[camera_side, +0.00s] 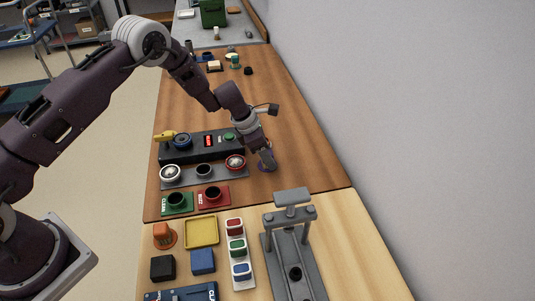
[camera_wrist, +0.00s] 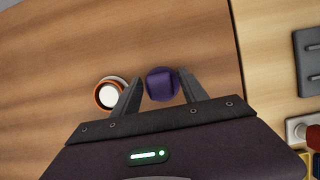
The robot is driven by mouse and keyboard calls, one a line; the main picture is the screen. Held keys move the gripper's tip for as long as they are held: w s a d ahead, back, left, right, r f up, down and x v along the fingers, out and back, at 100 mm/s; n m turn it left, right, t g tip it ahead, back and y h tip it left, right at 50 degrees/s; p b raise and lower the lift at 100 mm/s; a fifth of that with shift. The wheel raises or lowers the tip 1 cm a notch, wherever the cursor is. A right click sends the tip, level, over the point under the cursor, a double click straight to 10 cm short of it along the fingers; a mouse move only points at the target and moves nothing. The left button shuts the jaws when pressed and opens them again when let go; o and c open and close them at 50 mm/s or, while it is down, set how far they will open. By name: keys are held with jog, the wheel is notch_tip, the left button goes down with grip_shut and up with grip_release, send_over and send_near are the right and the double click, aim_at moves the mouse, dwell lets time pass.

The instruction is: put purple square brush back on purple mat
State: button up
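My gripper (camera_side: 266,157) is low over the wooden table, pointing down. A round purple mat (camera_wrist: 169,71) lies under it; its edge also shows in the side view (camera_side: 267,168). In the wrist view a dark purple square shape (camera_wrist: 160,88), seemingly the brush, appears over the mat, between the fingertips of my gripper (camera_wrist: 161,80). The fingers are apart, with a small gap showing beside the purple shape on the left. I cannot tell the brush's height or how it rests on the mat. In the side view the fingers hide the brush.
A black control box (camera_side: 190,150) is behind the strip. Green (camera_side: 177,203) and red (camera_side: 213,197) holders are in front. A grey press (camera_side: 292,240) stands front right.

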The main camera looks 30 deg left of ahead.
jog(key=v, duration=1.2)
jog(key=shift+r, duration=0.2)
jog(key=s+d+r+m, duration=0.1)
jog(key=s+r+m, duration=0.5)
jog(key=r, duration=0.3)
jog(key=s+d+r+m, duration=0.1)
jog(key=s+r+m, duration=0.5)
jog(key=r, duration=0.4)
jog(key=s+a+r+m+t+y, duration=0.1)
jog(key=s+a+m, duration=0.1)
jog(key=s+m, duration=0.5)
jog(key=s+a+r+m+t+y, duration=0.1)
jog(key=s+m, duration=0.7)
jog(key=s, duration=1)
jog(key=shift+s+a+r+y, duration=0.35)
jog(key=shift+a+y, duration=0.25)
jog(key=shift+a, duration=0.25)
jog(key=shift+w+r, duration=0.1)
